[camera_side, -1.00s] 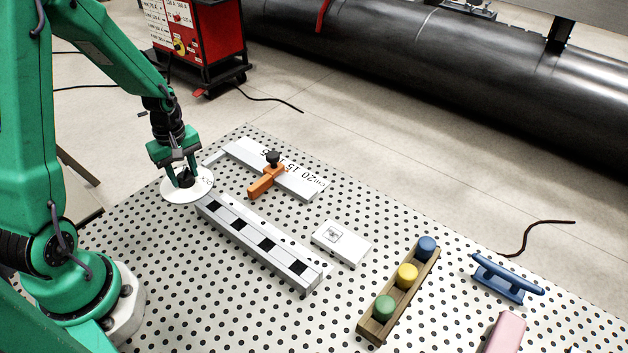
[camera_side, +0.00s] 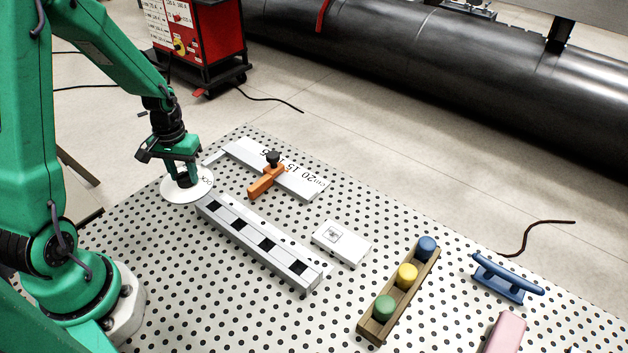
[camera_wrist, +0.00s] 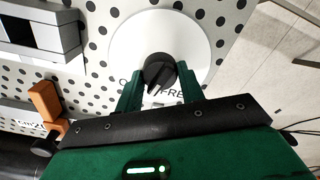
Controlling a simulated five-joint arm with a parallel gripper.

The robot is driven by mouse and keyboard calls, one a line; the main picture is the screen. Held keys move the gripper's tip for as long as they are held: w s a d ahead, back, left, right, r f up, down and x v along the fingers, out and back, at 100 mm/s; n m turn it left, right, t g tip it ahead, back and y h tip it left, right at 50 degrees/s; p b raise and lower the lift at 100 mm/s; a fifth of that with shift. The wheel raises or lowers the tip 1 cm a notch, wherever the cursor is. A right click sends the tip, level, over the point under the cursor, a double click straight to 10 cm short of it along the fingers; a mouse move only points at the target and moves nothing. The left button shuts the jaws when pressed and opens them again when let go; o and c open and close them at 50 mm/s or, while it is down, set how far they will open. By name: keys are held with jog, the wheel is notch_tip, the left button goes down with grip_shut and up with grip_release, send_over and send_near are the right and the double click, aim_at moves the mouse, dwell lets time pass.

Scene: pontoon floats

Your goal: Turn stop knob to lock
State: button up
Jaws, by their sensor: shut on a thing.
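The stop knob is a small black knob (camera_wrist: 158,70) in the middle of a round white dial plate (camera_wrist: 118,38). In the side view my gripper (camera_side: 183,176) largely hides the knob. Dark letters on the plate are partly covered by the fingers; "FRE" is readable at right in the wrist view. Which mark the knob points at I cannot tell.
A grey rail with black squares (camera_side: 236,233) starts beside the plate. Behind it is a numbered ruler (camera_side: 300,186) with an orange slider (camera_side: 262,185). A white block (camera_side: 341,243), a wooden holder with coloured pegs (camera_side: 373,328) and a blue cleat (camera_side: 505,283) are further right.

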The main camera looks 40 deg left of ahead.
aim_at(183, 172)
jog(key=m, duration=0.5)
jog(key=shift+m, duration=0.4)
jog(key=o, duration=1)
jog(key=shift+r, duration=0.15)
jog(key=shift+r, duration=3.8)
jog(key=shift+d+r, duration=0.1)
